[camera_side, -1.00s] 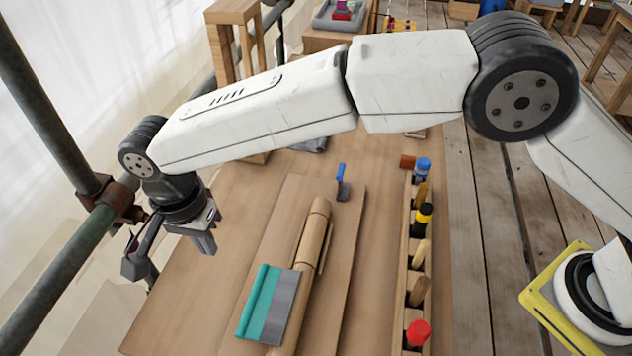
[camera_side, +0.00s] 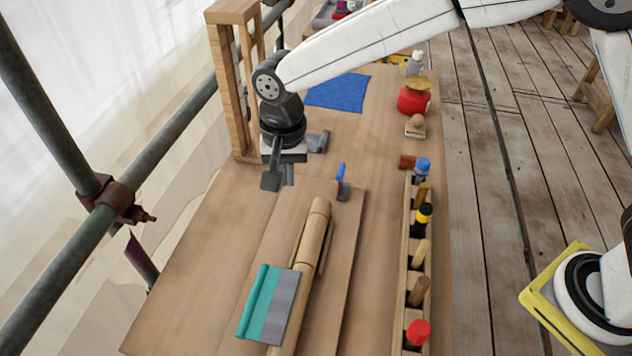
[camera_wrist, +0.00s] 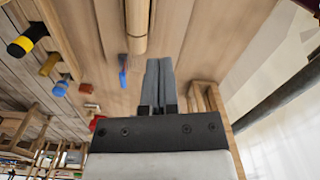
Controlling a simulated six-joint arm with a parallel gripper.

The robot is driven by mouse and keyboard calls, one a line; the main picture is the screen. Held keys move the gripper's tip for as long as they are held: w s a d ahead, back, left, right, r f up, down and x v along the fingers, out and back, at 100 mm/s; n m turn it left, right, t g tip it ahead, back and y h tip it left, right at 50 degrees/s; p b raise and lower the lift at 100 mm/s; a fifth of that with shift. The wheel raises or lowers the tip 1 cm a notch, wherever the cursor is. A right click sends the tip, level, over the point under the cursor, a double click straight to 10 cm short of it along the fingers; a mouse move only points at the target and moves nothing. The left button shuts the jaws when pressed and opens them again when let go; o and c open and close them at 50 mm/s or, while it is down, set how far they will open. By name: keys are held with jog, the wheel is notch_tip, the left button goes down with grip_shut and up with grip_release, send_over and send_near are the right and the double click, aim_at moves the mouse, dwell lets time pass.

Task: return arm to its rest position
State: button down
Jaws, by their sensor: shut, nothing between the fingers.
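My gripper (camera_side: 280,178) is above the wooden bench (camera_side: 205,270), near its left edge, in front of a wooden frame. Its fingers point down and hold nothing. In the wrist view my gripper (camera_wrist: 159,70) shows its two grey fingers side by side, shut. A round wooden spire piece (camera_side: 316,222) lies on a board on the bench, to the right of and nearer than my gripper. My gripper is apart from both.
A narrow wooden rack (camera_side: 407,270) with several tools runs along the right. A wooden frame (camera_side: 226,85), a blue cloth (camera_side: 338,92) and a red pot (camera_side: 413,99) are at the back. Scaffold pipes (camera_side: 150,160) border the left.

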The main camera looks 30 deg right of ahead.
jog(key=s+d+n+t, duration=0.1)
jog(key=s+d+n, duration=0.25)
jog(key=d, duration=1.35)
jog(key=s+d+f+n+t, duration=0.1)
jog(key=s+d+f+n, duration=0.1)
jog(key=s+d, duration=0.8)
jog(key=shift+s+f, duration=0.15)
jog(key=shift+s, duration=0.3)
